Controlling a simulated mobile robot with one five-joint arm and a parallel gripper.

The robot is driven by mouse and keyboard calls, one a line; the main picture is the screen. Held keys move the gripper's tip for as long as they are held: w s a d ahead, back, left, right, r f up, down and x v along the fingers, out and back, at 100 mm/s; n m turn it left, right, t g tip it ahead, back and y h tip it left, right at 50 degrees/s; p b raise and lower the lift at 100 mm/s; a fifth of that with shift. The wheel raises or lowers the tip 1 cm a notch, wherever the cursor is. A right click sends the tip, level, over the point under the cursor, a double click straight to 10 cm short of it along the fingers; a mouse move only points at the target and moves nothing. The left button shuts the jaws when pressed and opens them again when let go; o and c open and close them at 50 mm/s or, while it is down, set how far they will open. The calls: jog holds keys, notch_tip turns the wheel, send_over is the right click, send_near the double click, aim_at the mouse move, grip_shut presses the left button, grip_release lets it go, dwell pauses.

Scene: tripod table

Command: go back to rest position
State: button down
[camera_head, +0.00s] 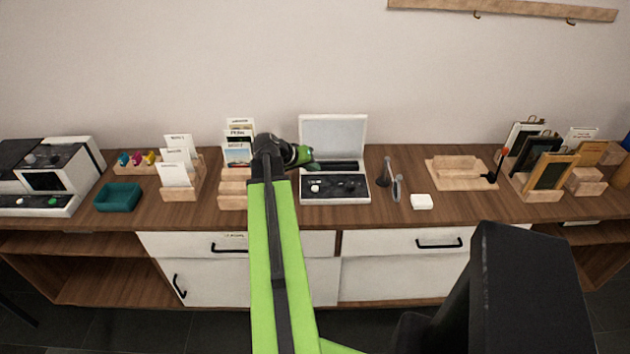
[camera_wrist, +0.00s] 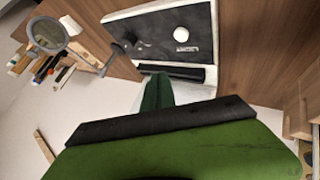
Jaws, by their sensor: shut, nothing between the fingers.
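My green and black arm reaches forward from the bottom of the head view over the wooden counter (camera_head: 400,215). My gripper (camera_head: 312,160) is at its far end, pointing right, in front of the left part of the open white case (camera_head: 333,128). In the wrist view the shut green fingers (camera_wrist: 157,92) point at the case's dark panel (camera_wrist: 172,35). Nothing shows between them. I cannot tell whether the fingertips touch the case.
Card holders (camera_head: 178,172) and a teal tray (camera_head: 117,197) stand left of my arm. Right of the case are a round stand mirror (camera_head: 397,188), a white block (camera_head: 421,201), a wooden board (camera_head: 435,176) and frames (camera_head: 550,172). A hook rail (camera_head: 520,8) is above.

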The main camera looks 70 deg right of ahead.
dwell(0.4)
jog(key=w+a+n+t, duration=0.2)
jog(key=w+a, duration=0.4)
jog(key=w, duration=0.5)
jog(key=w+a+n+t, duration=0.1)
jog(key=w+a+n, duration=0.1)
jog(key=w+a, duration=0.6)
jog(key=w+a+f+n+t+y, duration=0.1)
jog(key=w+a+f+n+t, duration=0.15)
jog(key=w+a, duration=1.25)
jog(key=w+a+f+n+y, duration=0.1)
jog(key=w+a+n+y, duration=0.1)
jog(key=a, duration=0.9)
jog(key=w+a+f+n+y, duration=0.1)
jog(key=a+n, duration=0.1)
jog(key=a, duration=1)
jog(key=s+a+f+n+g+y, duration=0.1)
jog(key=s+a+n+y, duration=0.3)
jog(key=a, duration=1)
jog(key=shift+s+f+p, duration=0.25)
jog(key=shift+s+p, duration=0.2)
jog(key=shift+s, duration=0.65)
